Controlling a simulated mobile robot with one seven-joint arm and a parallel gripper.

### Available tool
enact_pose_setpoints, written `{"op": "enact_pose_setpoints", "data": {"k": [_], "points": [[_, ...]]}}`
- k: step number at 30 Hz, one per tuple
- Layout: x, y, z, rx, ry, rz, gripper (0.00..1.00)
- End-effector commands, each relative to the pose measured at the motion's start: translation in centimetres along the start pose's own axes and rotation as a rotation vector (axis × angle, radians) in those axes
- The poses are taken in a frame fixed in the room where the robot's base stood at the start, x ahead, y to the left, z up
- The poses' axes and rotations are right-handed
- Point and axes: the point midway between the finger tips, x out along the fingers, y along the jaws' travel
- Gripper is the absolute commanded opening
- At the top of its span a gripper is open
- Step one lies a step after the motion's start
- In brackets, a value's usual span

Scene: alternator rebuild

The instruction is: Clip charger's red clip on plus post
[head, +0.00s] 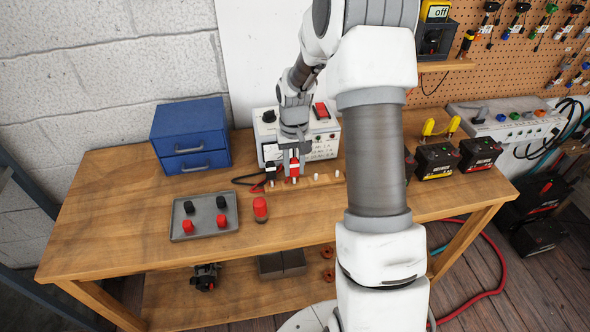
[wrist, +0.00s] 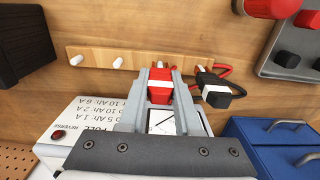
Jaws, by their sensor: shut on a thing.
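My gripper (head: 293,172) is shut on the charger's red clip (head: 295,167), in front of the charger (head: 323,140) at the back of the bench. The wrist view shows the red clip (wrist: 160,84) between the fingers, at the wooden peg rail (wrist: 98,57); I cannot tell whether it still touches a peg. The black clip (wrist: 214,90) is beside it, with a red cable looping behind. Dark batteries (head: 435,160) (head: 479,153) stand on the right of the bench; my arm partly hides that area. The plus post cannot be made out.
A blue drawer box (head: 190,135) stands at the back left. A grey tray (head: 180,232) with red and black caps lies at the front left, with a red-topped cylinder (head: 260,209) right of it. A grey panel (head: 505,118) with coloured knobs is at the far right.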

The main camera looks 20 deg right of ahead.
Motion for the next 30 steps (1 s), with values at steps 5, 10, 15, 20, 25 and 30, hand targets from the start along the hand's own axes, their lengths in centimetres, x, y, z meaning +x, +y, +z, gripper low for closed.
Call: {"op": "enact_pose_setpoints", "data": {"k": [5, 10, 15, 20, 25, 30], "points": [[-0.1, 0.0, 0.0, 0.0, 0.001, 0.0, 0.05], [-1.5, 0.0, 0.0, 0.0, 0.002, 0.0, 0.05], [-3.5, 0.0, 0.0, 0.0, 0.0, 0.0, 0.05], [-4.2, 0.0, 0.0, 0.0, 0.0, 0.0, 0.05], [-4.0, 0.0, 0.0, 0.0, 0.0, 0.0, 0.05], [-4.0, -0.2, 0.1, -0.004, 0.0, 0.0, 0.05]]}}
